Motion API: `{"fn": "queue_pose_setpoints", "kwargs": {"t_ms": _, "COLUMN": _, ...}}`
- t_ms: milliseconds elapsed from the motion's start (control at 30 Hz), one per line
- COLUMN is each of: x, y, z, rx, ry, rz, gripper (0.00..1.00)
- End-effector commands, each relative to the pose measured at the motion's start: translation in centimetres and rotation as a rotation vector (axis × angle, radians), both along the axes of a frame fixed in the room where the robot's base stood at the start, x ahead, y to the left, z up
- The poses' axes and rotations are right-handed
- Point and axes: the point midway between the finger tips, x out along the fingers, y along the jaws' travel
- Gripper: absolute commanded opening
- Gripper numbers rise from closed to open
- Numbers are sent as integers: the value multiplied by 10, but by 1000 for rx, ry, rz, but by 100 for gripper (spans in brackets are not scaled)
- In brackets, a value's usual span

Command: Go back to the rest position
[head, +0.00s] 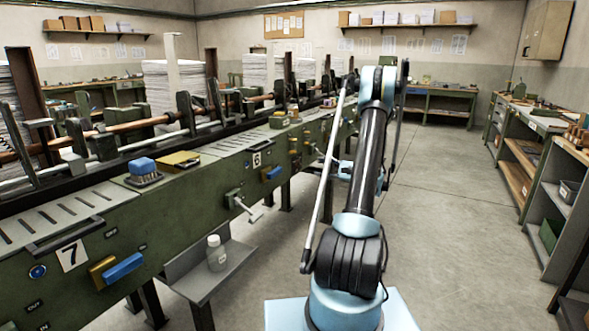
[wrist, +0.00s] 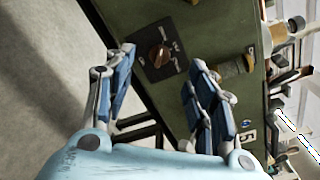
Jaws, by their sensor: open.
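My gripper (wrist: 163,62) is open and empty in the wrist view, with its two blue-padded fingers spread wide apart. Between and beyond the fingertips is a brown rotary knob (wrist: 159,54) on a dark square plate. The plate is on the green machine panel (wrist: 205,28). I see no contact between the fingers and the knob. In the head view my arm stands at the right of the machine and reaches away from the camera.
The long green gathering machine (head: 215,190) runs along the left, with paper stacks (head: 175,85) behind it. A low metal shelf (head: 205,270) juts out and holds a bottle (head: 216,253). Shelving (head: 545,200) lines the right wall. The grey floor (head: 455,220) between is clear.

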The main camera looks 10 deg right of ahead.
Motion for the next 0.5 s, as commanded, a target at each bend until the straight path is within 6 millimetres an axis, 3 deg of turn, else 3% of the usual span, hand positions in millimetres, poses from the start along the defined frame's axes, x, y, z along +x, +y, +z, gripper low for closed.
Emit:
{"fn": "queue_pose_setpoints", "kwargs": {"t_ms": 267, "x": -26, "y": 44, "z": 37, "rx": -170, "ry": 9, "rz": 50, "gripper": 51}}
{"fn": "queue_pose_setpoints", "kwargs": {"t_ms": 500, "x": -60, "y": 78, "z": 62, "rx": -332, "ry": 10, "rz": 103, "gripper": 51}}
